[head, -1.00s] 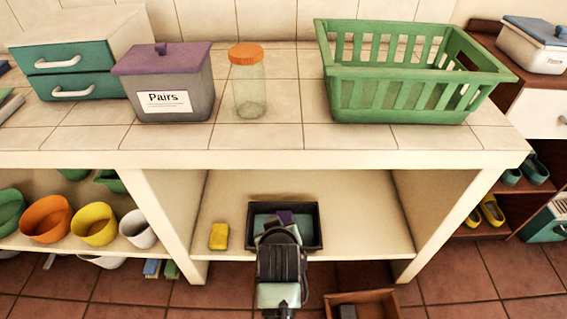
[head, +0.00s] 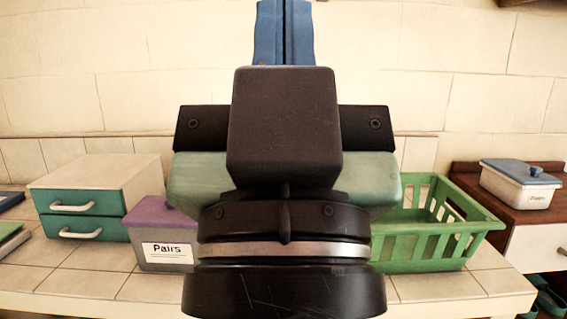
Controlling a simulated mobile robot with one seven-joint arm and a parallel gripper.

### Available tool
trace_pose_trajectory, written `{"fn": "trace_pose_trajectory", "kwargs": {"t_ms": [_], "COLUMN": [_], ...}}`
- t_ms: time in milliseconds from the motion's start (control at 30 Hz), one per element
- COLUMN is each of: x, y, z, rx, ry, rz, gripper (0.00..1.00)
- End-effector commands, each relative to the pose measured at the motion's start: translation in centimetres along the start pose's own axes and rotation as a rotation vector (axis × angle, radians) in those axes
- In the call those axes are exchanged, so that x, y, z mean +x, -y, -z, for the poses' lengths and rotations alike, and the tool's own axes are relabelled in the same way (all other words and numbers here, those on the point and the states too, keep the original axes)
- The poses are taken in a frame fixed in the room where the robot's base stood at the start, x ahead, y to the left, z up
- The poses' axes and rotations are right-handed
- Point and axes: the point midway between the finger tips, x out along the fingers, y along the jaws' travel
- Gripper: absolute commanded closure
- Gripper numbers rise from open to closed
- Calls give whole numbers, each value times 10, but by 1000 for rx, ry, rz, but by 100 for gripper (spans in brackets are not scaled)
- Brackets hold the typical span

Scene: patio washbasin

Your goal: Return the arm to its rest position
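My gripper (head: 285,28) is raised upright, close in front of the head camera, in the middle of the picture. Its two blue fingers point up and lie side by side with only a thin dark line between them. Their ends run out of the top of the frame. I see nothing held between the visible parts of the fingers. The dark wrist and gripper body fill the centre and hide the middle of the counter.
The tiled counter (head: 75,275) carries a teal drawer box (head: 82,208), a purple-lidded "Pairs" bin (head: 165,240) and a green basket (head: 425,250), partly covered by my gripper. A blue-lidded white container (head: 520,187) stands on a brown cabinet at right. A tiled wall is behind.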

Motion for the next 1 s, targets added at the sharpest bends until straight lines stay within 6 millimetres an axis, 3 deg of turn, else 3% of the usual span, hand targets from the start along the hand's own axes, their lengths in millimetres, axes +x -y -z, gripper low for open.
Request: {"fn": "trace_pose_trajectory", "kwargs": {"t_ms": [33, 300, 500, 700, 1000], "x": [26, 86, 119, 131, 130], "y": [0, 1, 1, 1, 1], "z": [25, 79, 110, 121, 120], "rx": [0, -1, -1, -1, -1], "ry": [-1, 3, 5, 5, 5], "rz": [0, 1, 2, 2, 2], "gripper": [100, 100, 100, 100, 100]}}
